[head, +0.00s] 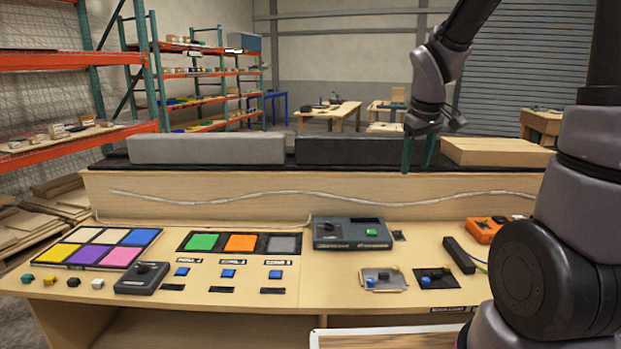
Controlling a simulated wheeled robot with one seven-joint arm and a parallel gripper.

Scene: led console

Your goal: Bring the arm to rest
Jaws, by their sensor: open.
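My gripper (420,155) hangs with its fingers pointing down at the upper right of the head view. Its two dark green fingers are apart with nothing between them. It appears in front of the back ledge, over the gap between the black block (345,150) and the wooden block (495,152). I cannot tell how far it is from them. My arm rises from the right side, and its large joints cover the right end of the console (240,310).
The console carries a panel of coloured squares (97,247), a green-orange-grey panel (239,243), a grey box with knobs (349,233), an orange device (487,229) and several small buttons. A grey block (208,149) lies on the ledge (250,190). Shelves stand behind left.

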